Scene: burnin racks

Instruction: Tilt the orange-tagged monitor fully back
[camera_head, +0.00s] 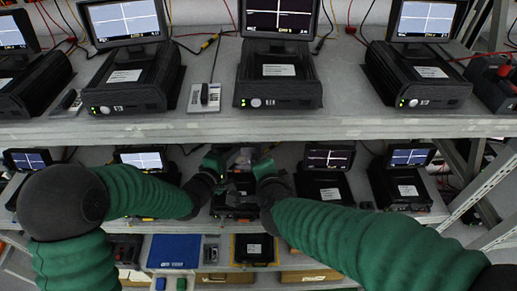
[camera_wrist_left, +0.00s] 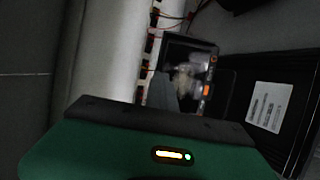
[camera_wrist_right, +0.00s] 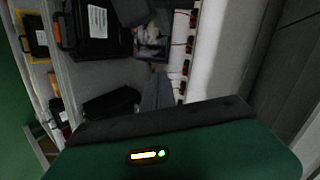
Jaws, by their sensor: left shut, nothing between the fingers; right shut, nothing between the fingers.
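The orange-tagged monitor (camera_wrist_left: 190,62) shows in the left wrist view as a small dark screen with orange marks on its edge. In the head view it is at the middle of the lower shelf, mostly hidden between my grippers. My left gripper (camera_wrist_left: 163,92) is shut and empty, its grey fingers in front of the screen; in the head view it is on the monitor's left side (camera_head: 222,160). My right gripper (camera_wrist_right: 155,92) is shut and empty, on the monitor's right side (camera_head: 258,166). Whether either touches the monitor I cannot tell.
The upper shelf (camera_head: 200,128) carries several units with lit monitors, above my grippers. Neighbouring monitors (camera_head: 329,157) stand close on both sides on the lower shelf. A blue mat (camera_head: 174,251) and a black case (camera_head: 254,249) lie below. Red cables (camera_wrist_left: 176,16) run behind.

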